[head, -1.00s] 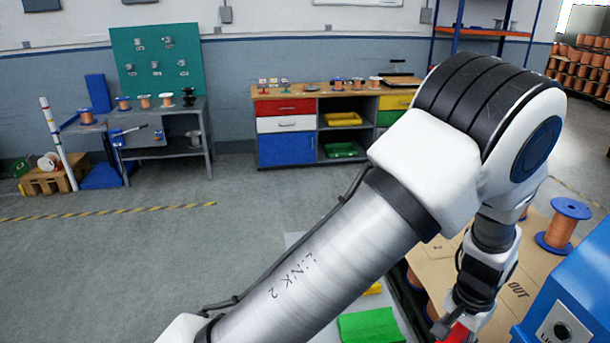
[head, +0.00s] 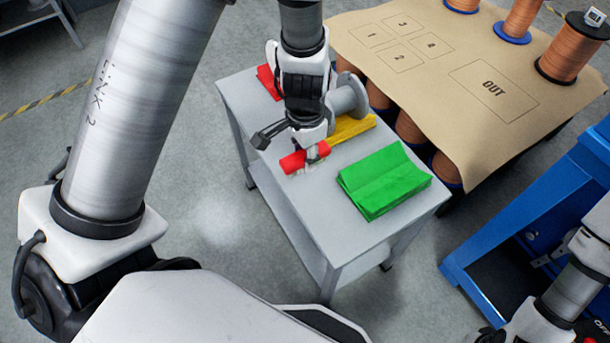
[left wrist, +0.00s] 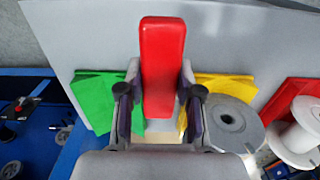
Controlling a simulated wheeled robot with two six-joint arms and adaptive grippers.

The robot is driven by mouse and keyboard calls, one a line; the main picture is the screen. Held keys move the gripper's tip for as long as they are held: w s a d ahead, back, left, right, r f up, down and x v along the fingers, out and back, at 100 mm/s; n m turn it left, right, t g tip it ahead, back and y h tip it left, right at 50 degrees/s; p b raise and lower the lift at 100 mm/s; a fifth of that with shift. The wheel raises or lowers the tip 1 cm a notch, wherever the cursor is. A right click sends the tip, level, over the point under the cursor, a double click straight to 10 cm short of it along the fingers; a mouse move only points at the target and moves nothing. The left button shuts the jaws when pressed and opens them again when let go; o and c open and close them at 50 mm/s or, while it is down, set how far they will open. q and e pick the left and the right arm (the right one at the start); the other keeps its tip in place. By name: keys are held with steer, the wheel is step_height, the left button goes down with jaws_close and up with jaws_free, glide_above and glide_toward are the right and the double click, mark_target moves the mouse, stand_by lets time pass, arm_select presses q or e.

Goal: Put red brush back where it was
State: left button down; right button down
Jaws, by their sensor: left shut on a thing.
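The red brush (head: 292,162) is held in my left gripper (head: 314,148), low over the left front edge of a small grey table (head: 318,205). In the left wrist view the fingers (left wrist: 161,98) are shut on both sides of the red brush (left wrist: 162,55). Pale bristles show under it in the head view. I cannot tell whether they touch the tabletop. My right arm shows at the bottom right of the head view. Its fingers are not clearly visible.
The table carries a green cloth (head: 384,180), a yellow cloth (head: 352,127), a red cloth (head: 268,82) and a grey spool (head: 349,97). A brown-covered surface (head: 420,70) with copper spools stands behind. A blue machine (head: 540,220) is at right. The table's front left strip is bare.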

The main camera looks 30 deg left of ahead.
mark_target(305, 183)
arm_select(q)
step_height(305, 183, down, 7)
steer(key=shift+f+b, duration=0.2)
steer(key=shift+b, duration=0.9)
steer(key=shift+w, duration=0.15)
steer(key=shift+f, duration=0.15)
steer(key=c, duration=0.8)
jaws_free()
steer(key=shift+o, duration=0.2)
steer(key=shift+r+p, duration=0.35)
steer(key=shift+r, duration=0.1)
step_height(305, 183, up, 12)
steer(key=p, duration=0.3)
steer(key=shift+f, duration=0.2)
